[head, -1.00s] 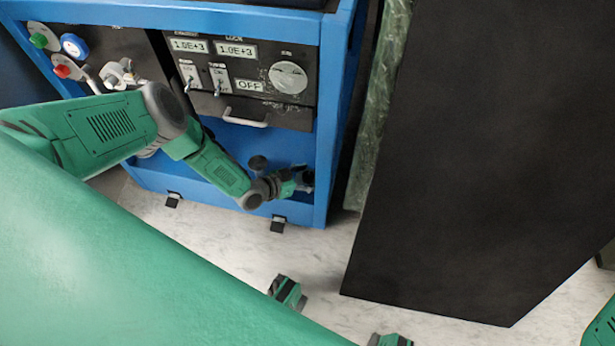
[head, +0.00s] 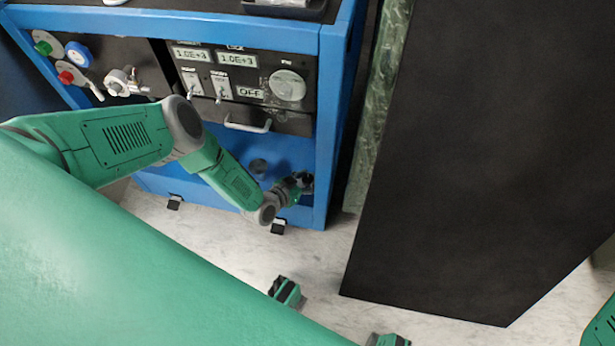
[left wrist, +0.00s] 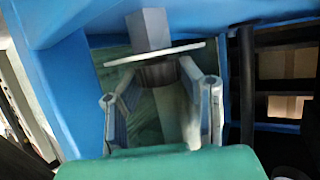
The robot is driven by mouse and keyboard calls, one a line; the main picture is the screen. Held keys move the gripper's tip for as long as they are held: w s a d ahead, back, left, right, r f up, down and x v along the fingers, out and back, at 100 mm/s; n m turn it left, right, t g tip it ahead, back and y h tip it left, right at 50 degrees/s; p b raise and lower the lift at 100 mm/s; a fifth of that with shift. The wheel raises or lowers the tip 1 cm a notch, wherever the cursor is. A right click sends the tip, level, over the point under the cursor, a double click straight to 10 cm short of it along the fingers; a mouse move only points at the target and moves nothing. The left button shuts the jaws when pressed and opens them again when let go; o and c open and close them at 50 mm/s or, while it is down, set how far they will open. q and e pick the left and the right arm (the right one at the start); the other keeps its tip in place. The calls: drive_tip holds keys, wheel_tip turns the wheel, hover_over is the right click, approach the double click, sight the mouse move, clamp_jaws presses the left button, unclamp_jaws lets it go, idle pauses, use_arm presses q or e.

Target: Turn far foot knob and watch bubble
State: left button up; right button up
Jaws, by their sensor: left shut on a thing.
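The blue cart (head: 326,130) stands ahead, its lower bay open at the front. My left gripper (head: 303,182) reaches into the right end of this bay, by the cart's front right corner. In the left wrist view the fingers (left wrist: 162,100) are shut around a dark round knob (left wrist: 157,74). A pale disc (left wrist: 154,54) and a grey square post (left wrist: 148,30) sit at the knob's far end. In the head view the gripper and bay shadow hide most of this knob. I cannot make out a bubble level. My right gripper is out of view.
A dark round part (head: 258,166) shows in the bay behind my left forearm. Above are a control panel (head: 246,75) with displays and a handle (head: 247,126). A large black panel (head: 470,150) and a green wrapped sheet (head: 376,120) stand right.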

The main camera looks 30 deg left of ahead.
use_arm(q)
drive_tip(key=shift+s+a+f, duration=0.1)
drive_tip(key=shift+s, duration=0.05)
drive_tip(key=o, duration=1.2)
